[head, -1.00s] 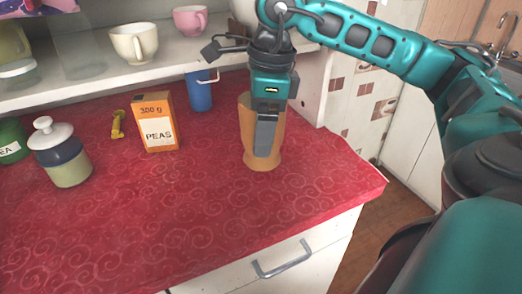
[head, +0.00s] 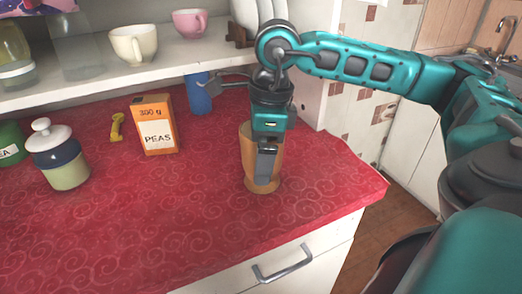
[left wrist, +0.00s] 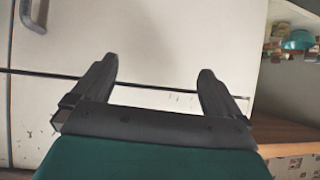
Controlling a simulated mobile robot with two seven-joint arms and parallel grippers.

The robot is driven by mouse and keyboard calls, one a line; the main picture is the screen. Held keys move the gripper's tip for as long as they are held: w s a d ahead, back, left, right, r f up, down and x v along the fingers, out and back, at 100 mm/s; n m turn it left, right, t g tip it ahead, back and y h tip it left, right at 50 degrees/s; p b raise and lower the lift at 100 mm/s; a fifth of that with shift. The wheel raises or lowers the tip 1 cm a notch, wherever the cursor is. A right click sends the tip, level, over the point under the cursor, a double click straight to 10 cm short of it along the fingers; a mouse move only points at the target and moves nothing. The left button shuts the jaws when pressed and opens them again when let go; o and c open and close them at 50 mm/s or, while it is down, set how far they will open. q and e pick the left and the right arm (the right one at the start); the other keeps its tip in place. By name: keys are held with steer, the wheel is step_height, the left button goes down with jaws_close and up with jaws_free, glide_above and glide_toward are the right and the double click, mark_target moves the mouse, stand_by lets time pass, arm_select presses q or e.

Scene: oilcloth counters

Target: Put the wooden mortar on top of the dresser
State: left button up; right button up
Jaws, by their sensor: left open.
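The wooden mortar (head: 262,184), an orange-brown cup shape, is upright over the right part of the red-covered counter (head: 200,215) in the head view. My right gripper (head: 266,165) points down at it, with a finger over its near side. The gripper seems closed on its wall; the far finger is hidden. I cannot tell whether the mortar's base touches the cloth. My left gripper (left wrist: 156,72) is open and empty in front of white cabinet fronts (left wrist: 160,30) in the left wrist view. I cannot tell which furniture is the dresser.
A white shelf (head: 90,83) above the counter's back holds cups and plates. A peas box (head: 155,125), blue mug (head: 199,95), lidded jar (head: 60,155) and yellow object (head: 117,127) stand left of the mortar. The counter's front is clear.

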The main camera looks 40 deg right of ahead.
steer(key=shift+r+p, duration=0.3)
steer(key=r, duration=0.7)
steer(key=s+d+r+p, duration=0.1)
steer(key=r, duration=0.3)
steer(key=shift+r, duration=0.35)
